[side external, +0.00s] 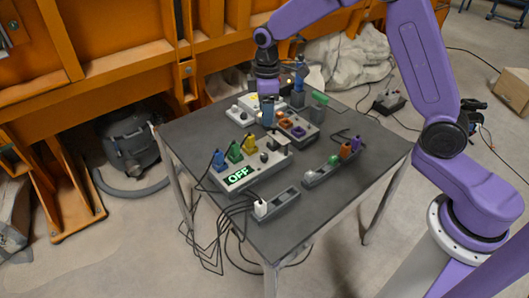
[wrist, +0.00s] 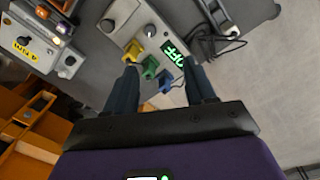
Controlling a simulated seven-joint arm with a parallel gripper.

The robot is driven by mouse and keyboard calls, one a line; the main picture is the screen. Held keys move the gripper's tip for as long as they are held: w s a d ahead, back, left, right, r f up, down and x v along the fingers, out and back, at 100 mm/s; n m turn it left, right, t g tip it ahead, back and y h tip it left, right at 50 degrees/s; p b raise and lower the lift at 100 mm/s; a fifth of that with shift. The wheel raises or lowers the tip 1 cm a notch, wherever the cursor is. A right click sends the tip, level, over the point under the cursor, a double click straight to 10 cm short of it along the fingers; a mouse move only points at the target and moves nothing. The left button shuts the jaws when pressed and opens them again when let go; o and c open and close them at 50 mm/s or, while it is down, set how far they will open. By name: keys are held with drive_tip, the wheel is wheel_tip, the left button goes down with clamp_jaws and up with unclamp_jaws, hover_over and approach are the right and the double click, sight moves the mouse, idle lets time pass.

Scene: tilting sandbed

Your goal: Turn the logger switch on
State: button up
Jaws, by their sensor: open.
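A pale grey box (side external: 262,170) on the table has a green display reading OFF (side external: 240,175). Blue (side external: 218,160), green (side external: 235,152) and yellow (side external: 249,143) plugs stand along its back edge, and a dark round knob (side external: 264,157) is on its top. I cannot tell which part is the logger switch. My gripper (side external: 268,117) is above the back of the table, behind this box. In the wrist view my gripper (wrist: 163,85) is open and empty, with the plugs and the OFF display (wrist: 174,54) showing between and beyond its fingers.
A unit with orange and purple parts (side external: 297,129) and another pale box (side external: 243,108) stand at the back. A dark strip with coloured plugs (side external: 332,165) is at the right. A low grey holder with a white plug (side external: 277,207) is at the front. Cables hang off the front left edge.

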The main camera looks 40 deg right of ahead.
sight(264, 155)
drive_tip(key=w+f, duration=0.1)
drive_tip(key=f, duration=0.5)
drive_tip(key=d+f, duration=0.1)
drive_tip(key=f, duration=0.5)
drive_tip(key=w+f, duration=0.1)
drive_tip(key=f, duration=0.5)
drive_tip(key=shift+w+d+f, duration=0.2)
drive_tip(key=shift+w+d, duration=0.1)
clamp_jaws()
drive_tip(key=shift+m, duration=0.4)
drive_tip(key=m, duration=0.5)
drive_tip(key=shift+m, duration=0.3)
drive_tip(key=m, duration=0.5)
drive_tip(key=shift+a+m, duration=0.1)
drive_tip(key=shift+m, duration=0.2)
